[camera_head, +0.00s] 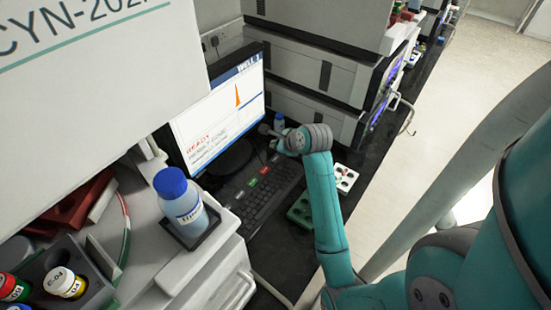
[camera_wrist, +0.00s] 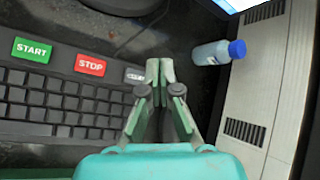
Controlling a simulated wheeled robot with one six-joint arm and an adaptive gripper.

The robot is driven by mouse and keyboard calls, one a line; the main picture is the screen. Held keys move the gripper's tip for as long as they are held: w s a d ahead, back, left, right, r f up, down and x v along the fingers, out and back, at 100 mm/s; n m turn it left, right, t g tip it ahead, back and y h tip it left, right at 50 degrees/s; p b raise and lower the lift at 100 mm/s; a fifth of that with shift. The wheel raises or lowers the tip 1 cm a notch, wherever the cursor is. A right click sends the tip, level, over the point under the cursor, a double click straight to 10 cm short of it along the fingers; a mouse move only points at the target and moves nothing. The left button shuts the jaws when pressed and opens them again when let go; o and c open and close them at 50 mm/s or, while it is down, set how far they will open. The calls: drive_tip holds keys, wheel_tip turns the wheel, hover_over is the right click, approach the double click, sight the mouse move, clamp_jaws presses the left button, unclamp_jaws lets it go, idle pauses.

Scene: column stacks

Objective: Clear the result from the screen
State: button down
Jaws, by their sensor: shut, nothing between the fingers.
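The screen (camera_head: 222,108) shows an orange peak on a graph, with red text that seems to read READY and smaller lines below. The black keyboard (camera_head: 270,192) lies in front of it; it also shows in the wrist view (camera_wrist: 62,104). In the wrist view its top row has a green START key (camera_wrist: 32,50), a red STOP key (camera_wrist: 90,65) and a pale key (camera_wrist: 134,75). My gripper (camera_wrist: 160,66) is shut and empty, with its fingertips just right of the pale key and partly in front of it. The pale key's label is not readable. My gripper (camera_head: 272,132) is beyond the keyboard's far end in the head view.
A larger blue-capped bottle (camera_head: 180,204) sits on the left machine. Green (camera_head: 301,209) and white (camera_head: 344,178) racks lie right of the keyboard. Stacked grey instruments (camera_head: 310,64) stand behind.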

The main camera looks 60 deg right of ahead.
sight(276, 160)
drive_tip(key=shift+f, duration=1.85)
drive_tip(key=shift+f, duration=0.2)
drive_tip(key=shift+f, duration=0.2)
drive_tip(key=shift+f, duration=0.4)
idle(0.9)
drive_tip(key=shift+r, duration=0.85)
